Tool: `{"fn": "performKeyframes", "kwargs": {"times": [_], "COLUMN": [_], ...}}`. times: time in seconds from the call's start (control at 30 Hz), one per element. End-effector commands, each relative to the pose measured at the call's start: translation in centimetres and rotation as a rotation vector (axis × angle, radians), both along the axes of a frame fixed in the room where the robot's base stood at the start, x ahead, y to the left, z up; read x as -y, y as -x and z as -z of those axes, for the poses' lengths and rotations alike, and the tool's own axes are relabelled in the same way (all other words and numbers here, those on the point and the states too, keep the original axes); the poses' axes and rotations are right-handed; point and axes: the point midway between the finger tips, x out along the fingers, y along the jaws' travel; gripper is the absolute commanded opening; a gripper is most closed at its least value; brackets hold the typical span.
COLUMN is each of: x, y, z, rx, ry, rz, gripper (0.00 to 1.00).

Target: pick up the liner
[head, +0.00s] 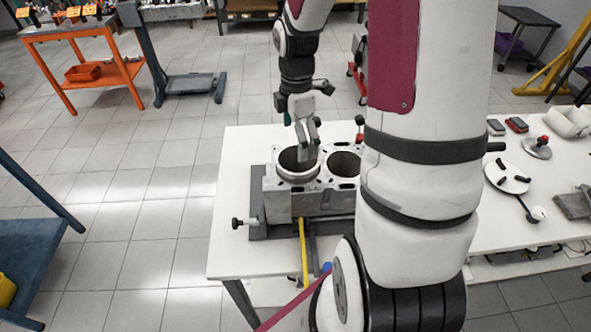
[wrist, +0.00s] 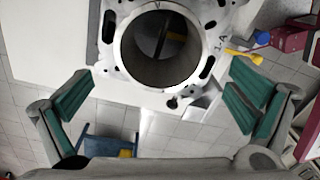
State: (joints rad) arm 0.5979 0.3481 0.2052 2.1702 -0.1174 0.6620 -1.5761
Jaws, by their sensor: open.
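The liner (head: 297,177) appears as a round metal ring in the left bore of the engine block (head: 320,203), its rim a little above the block's top face. In the wrist view the liner (wrist: 135,66) is seen from above, with its open middle dark. My gripper (head: 308,138) is over the liner, fingers pointing down, open and empty. In the wrist view its green-padded fingers stand wide apart, one to each side below the ring. I cannot tell the exact height gap between fingertips and rim.
The block sits on a dark fixture on a white table (head: 232,180). A second bore (head: 344,164) lies right of the liner, partly hidden by my arm. A black-knobbed handle (head: 238,222) projects at left. Tools lie at the table's right.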

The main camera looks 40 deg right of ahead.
Motion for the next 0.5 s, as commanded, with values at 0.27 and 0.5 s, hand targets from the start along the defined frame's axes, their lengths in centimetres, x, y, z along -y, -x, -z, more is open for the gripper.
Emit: {"fn": "performKeyframes", "kwargs": {"times": [0.27, 0.5], "x": [-0.1, -0.1], "y": [0.1, 0.3], "z": [2.2, 5.5], "rx": [-0.002, -0.003], "ry": [-0.001, -0.001], "rz": [0.0, -0.001], "gripper": [1.0, 1.0]}}
